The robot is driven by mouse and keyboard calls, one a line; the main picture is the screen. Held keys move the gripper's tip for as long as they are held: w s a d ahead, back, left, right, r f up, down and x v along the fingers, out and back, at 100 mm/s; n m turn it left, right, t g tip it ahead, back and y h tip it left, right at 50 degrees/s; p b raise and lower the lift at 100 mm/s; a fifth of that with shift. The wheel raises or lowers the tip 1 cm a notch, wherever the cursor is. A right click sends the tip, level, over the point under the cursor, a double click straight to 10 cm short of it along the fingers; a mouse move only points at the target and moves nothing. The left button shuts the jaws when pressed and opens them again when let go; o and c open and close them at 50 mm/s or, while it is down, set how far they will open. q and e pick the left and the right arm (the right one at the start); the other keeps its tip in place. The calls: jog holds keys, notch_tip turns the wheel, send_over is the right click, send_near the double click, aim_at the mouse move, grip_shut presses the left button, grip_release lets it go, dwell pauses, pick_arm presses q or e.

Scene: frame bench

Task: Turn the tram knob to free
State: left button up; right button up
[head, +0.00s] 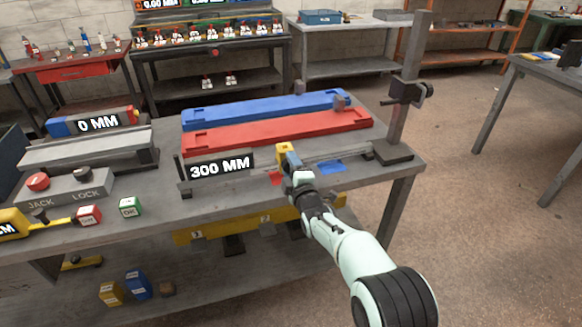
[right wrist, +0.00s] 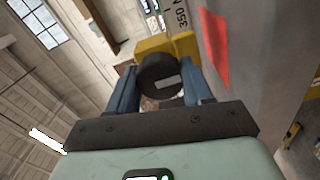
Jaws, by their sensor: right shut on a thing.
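The yellow tram (head: 284,148) sits at the front edge of the bench, on the scale beside the 300 MM display (head: 221,167). In the right wrist view its yellow body (right wrist: 182,45) is behind a round black knob (right wrist: 158,68) with a pale mark on its face. My right gripper (head: 292,173) reaches the tram from the front. In the right wrist view its blue fingers (right wrist: 161,85) are shut on the knob, one on each side. The knob is hidden by the gripper in the head view. I cannot read its setting. My left gripper is out of view.
A red beam (head: 275,131) and a blue beam (head: 262,108) lie behind the tram. A dark post (head: 405,90) stands at the bench's right end. A JACK and LOCK box (head: 65,190) and small OK block (head: 130,207) are at left.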

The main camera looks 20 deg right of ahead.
jog(key=o, duration=1)
jog(key=shift+a, duration=0.1)
jog(key=shift+o, duration=0.2)
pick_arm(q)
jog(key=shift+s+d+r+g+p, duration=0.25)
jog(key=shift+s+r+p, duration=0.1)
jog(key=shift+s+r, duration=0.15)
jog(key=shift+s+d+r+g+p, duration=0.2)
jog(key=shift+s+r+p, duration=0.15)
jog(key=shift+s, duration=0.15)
pick_arm(e)
jog(key=s, duration=1.3)
jog(key=shift+s+d, duration=0.2)
jog(key=shift+d, duration=0.05)
